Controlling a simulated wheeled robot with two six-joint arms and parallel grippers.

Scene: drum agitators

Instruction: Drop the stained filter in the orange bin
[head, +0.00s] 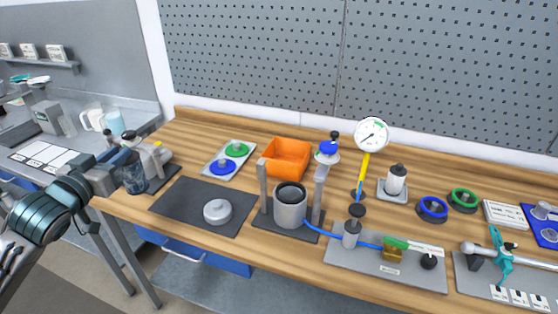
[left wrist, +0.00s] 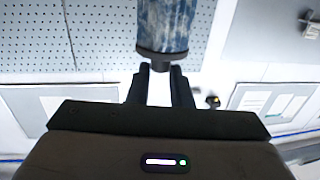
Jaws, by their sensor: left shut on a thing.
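The stained filter (head: 135,176) is a dark blue, blotchy cylinder at the left end of the wooden bench. It also shows in the left wrist view (left wrist: 163,28), with a dark end cap towards the fingers. My left gripper (head: 122,160) is shut on the filter at its capped end. In the head view the filter hangs below the fingers; I cannot tell how far it is above the bench. The orange bin (head: 283,172) stands open towards the back of the bench, well to the right of the gripper. My right gripper is not in view.
Between gripper and bin lies a tray (head: 213,172) with green and blue discs. In front are a dark mat (head: 175,203) with a grey lid (head: 217,211) and a grey pot (head: 290,207) between two posts. A gauge (head: 371,135) stands right of the bin.

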